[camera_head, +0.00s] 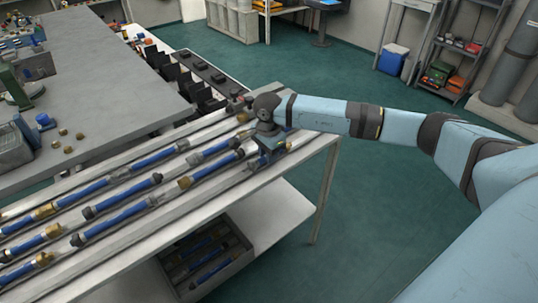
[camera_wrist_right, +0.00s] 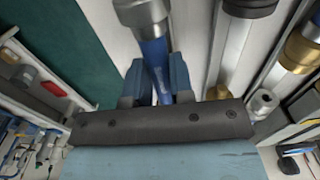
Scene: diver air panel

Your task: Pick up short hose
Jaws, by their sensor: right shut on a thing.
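My right gripper (camera_head: 266,151) is at the right end of the hose rack (camera_head: 215,190), pointing down. In the right wrist view its two blue fingers (camera_wrist_right: 158,82) are closed on a short blue hose (camera_wrist_right: 153,50) with a grey metal end fitting. The fitting sticks out past the fingers. In the head view the gripper mostly hides this hose. I cannot tell whether the hose still touches the rack. My left gripper is not in view.
Several other blue hoses (camera_head: 110,221) with brass or dark fittings lie in the rack's rows, close beside the gripper. A crate of hoses (camera_head: 246,242) stands on the shelf below. A grey workbench (camera_head: 100,75) is behind. The green floor to the right is clear.

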